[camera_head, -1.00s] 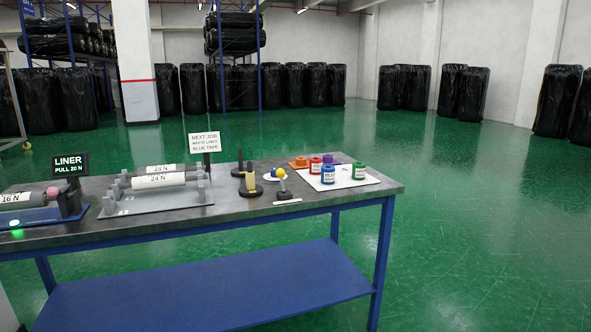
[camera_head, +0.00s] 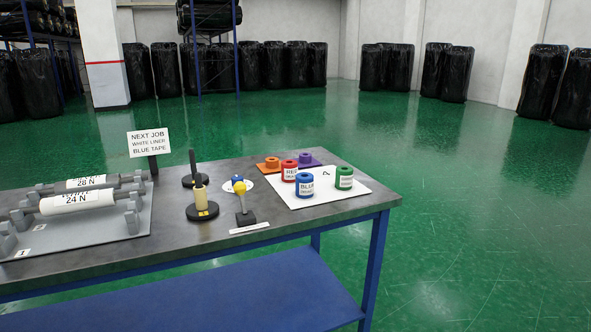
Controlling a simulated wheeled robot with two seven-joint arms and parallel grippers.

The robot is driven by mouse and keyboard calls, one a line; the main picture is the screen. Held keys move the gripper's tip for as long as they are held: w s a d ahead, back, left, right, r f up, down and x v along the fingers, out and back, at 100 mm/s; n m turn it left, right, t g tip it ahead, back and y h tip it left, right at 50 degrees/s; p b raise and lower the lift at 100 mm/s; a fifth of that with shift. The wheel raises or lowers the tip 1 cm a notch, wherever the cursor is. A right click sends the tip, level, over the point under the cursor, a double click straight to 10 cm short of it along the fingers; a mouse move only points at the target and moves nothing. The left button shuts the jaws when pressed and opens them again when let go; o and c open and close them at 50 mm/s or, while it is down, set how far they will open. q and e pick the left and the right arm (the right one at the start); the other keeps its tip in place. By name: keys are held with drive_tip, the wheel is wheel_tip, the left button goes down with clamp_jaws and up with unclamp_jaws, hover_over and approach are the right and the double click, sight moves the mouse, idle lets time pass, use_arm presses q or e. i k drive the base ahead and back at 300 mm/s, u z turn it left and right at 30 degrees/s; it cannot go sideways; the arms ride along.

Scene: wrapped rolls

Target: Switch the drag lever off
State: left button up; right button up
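Whether the lever is on or off I cannot tell. Neither of my grippers is in view.
The grey table (camera_head: 190,240) holds a rack of white rolls (camera_head: 78,202), a sign (camera_head: 149,143), a yellow post (camera_head: 201,198), a blue-topped piece (camera_head: 238,180) and a white board (camera_head: 325,190) with coloured tape rolls. Green floor is clear to the right.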

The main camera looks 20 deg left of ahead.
sight(239, 187)
drive_tip(key=u, duration=0.2)
drive_tip(key=i, duration=1.1)
drive_tip(key=u, duration=0.55)
